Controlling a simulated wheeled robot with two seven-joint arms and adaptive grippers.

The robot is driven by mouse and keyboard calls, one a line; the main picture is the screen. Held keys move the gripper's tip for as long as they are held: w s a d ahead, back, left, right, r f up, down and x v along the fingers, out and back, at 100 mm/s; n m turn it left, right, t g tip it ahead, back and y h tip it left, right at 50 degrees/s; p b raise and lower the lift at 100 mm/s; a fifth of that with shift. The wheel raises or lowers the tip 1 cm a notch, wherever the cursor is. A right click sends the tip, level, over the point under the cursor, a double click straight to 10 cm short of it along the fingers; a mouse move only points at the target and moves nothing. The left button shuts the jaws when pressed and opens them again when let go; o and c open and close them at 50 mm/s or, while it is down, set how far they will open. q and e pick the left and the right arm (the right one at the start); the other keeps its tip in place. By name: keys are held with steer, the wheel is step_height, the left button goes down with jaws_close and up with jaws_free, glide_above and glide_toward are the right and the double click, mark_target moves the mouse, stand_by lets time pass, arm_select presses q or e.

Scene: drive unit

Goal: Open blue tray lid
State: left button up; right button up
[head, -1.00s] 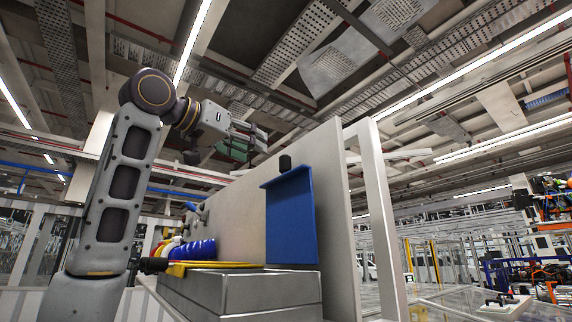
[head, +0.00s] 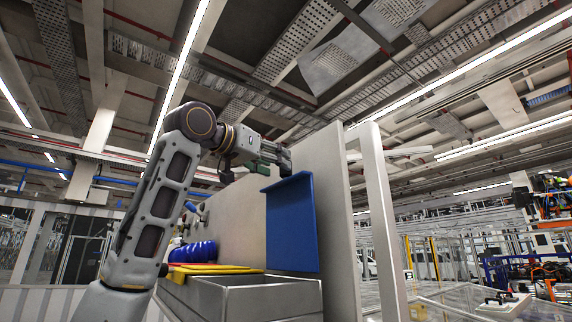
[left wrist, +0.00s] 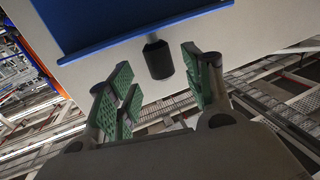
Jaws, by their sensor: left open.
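The blue lid (head: 292,228) stands upright in front of a pale panel, above a grey tray (head: 240,299). In the left wrist view the blue lid (left wrist: 100,20) fills the top, with a black knob (left wrist: 158,60) projecting beside its lipped edge. My left gripper (head: 281,160) is at the top edge of the lid. In the left wrist view its green-padded fingers (left wrist: 160,88) are open, one side on either side of the knob, with visible gaps. My right gripper is not in view.
The pale panel (head: 240,220) stands close behind the lid, with a white post (head: 380,220) to its right. Blue rings (head: 196,251) and a yellow plate (head: 215,269) are left of the lid. Shelving and equipment are far right.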

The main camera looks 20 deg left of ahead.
mark_target(286, 178)
arm_select(q)
steer(key=shift+p+x, duration=0.85)
steer(key=shift+x, duration=1.9)
steer(key=shift+c, duration=0.3)
jaws_close()
